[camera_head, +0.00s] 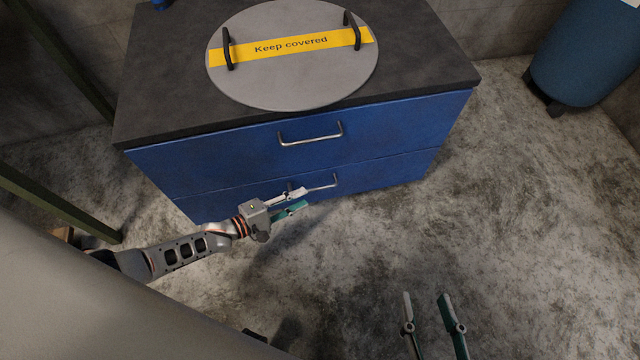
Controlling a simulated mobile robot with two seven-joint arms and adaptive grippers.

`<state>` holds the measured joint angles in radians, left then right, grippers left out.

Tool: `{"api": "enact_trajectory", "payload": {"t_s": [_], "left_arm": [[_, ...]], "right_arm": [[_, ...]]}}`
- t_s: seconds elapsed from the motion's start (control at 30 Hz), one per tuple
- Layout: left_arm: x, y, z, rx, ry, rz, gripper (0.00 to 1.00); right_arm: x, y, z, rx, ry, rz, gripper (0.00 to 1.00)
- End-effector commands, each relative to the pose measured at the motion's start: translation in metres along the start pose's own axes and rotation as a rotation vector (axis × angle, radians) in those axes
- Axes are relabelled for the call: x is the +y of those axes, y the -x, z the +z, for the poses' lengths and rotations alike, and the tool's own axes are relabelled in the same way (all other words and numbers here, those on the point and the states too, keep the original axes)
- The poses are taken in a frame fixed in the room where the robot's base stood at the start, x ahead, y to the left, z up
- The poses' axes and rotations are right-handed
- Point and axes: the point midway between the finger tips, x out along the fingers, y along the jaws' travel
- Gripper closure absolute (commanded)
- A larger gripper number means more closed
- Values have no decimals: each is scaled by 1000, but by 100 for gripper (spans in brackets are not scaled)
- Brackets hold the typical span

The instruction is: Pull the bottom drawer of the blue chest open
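The blue chest has a dark top (160,95) and two blue drawers. The top drawer (230,155) has a silver bar handle (310,138). The bottom drawer (385,175) looks flush with the top one, and its silver handle (325,185) is partly hidden by my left gripper. My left gripper (304,199) is in front of the bottom drawer, by the left part of that handle, with its white and green fingers apart. I cannot tell whether it touches the handle. My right gripper (425,296) is open and empty over the floor, well away from the chest.
A round grey lid (290,82) with a yellow "Keep covered" strip and two dark handles lies on the chest top. A blue barrel-like container (585,55) stands at the upper right. The concrete floor (520,200) in front and to the right is clear.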

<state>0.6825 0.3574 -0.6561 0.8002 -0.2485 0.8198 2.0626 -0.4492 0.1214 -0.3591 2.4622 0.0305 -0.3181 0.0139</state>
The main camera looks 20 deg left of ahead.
Motion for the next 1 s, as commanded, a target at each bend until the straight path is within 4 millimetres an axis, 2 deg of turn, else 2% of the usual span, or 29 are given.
{"api": "enact_trajectory", "payload": {"t_s": [0.03,0.1,0.2,0.33,0.73,1.0], "left_arm": [[-25,4,-12,-2,68,-20,75],[-27,3,-22,-10,139,-18,75],[-25,1,-32,-18,195,-12,75],[-21,-7,-34,-23,215,-6,75],[-25,-63,-32,-21,214,-9,75],[-20,-78,-32,-21,211,-5,75]], "right_arm": [[-1,-1,14,-23,-22,-1,60],[-1,-2,14,-21,-33,-2,60],[-2,-2,11,-15,-42,-2,60],[-4,-3,10,-9,-64,-6,60],[-27,-5,22,5,-256,-35,60],[-33,-6,19,19,-314,-40,60]]}}
